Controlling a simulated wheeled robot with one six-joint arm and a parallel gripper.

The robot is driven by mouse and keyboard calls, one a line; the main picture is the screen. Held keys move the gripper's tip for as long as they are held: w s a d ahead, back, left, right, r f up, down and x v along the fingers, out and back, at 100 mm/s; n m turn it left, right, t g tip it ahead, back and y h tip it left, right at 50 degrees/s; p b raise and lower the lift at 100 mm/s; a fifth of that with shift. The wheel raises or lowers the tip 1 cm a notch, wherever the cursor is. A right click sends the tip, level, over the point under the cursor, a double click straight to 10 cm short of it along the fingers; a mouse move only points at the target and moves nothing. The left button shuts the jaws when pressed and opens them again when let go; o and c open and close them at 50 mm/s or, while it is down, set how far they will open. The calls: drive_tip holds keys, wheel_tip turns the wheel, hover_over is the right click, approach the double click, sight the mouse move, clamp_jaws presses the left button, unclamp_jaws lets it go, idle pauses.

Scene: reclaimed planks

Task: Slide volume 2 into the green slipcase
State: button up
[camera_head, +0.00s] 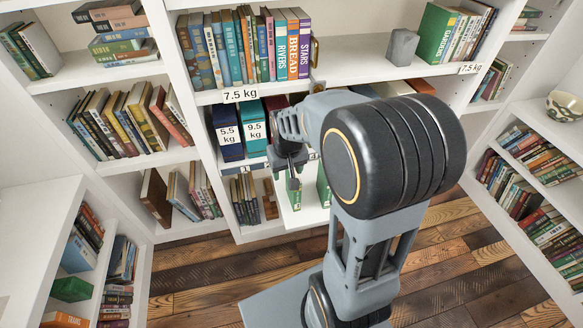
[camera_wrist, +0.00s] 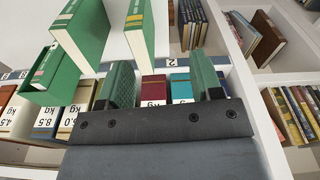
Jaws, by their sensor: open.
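Two green volumes with gold bands stand apart on a white surface, one (camera_wrist: 80,34) nearer the left and one (camera_wrist: 140,27) to its right in the wrist view. I cannot read which is volume 2. A green box-like piece (camera_wrist: 52,80), probably the slipcase, lies at the left of the wrist view. In the head view, green volumes show below my gripper (camera_head: 292,172), one (camera_head: 294,197) to the left and one (camera_head: 322,187) partly behind my arm. My gripper (camera_wrist: 164,82) is open, with nothing held between its fingers.
Boxes with kg labels stand in a row, including a blue box (camera_head: 227,132), a teal box (camera_head: 254,128) and a red box (camera_wrist: 154,92) seen beyond my fingers. The plank floor (camera_head: 450,262) is clear at right.

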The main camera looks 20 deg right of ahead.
drive_tip(key=w+d+r+g+p, duration=0.1)
drive_tip(key=w+d+p, duration=0.4)
drive_tip(key=p, duration=0.5)
drive_tip(key=shift+m, duration=0.4)
drive_tip(key=f, duration=0.8)
drive_tip(key=shift+w+a+f+p, duration=0.15)
drive_tip(key=shift+w+a+p, duration=0.15)
drive_tip(key=shift+w, duration=0.1)
drive_tip(key=shift+d+f+p, duration=0.15)
drive_tip(key=shift+f+p, duration=0.25)
drive_tip(key=shift+f, duration=0.95)
drive_tip(key=shift+d+f+p, duration=0.1)
drive_tip(key=shift+f+p, duration=0.3)
drive_tip(key=shift+f, duration=0.9)
clamp_jaws()
drive_tip(key=shift+w, duration=0.1)
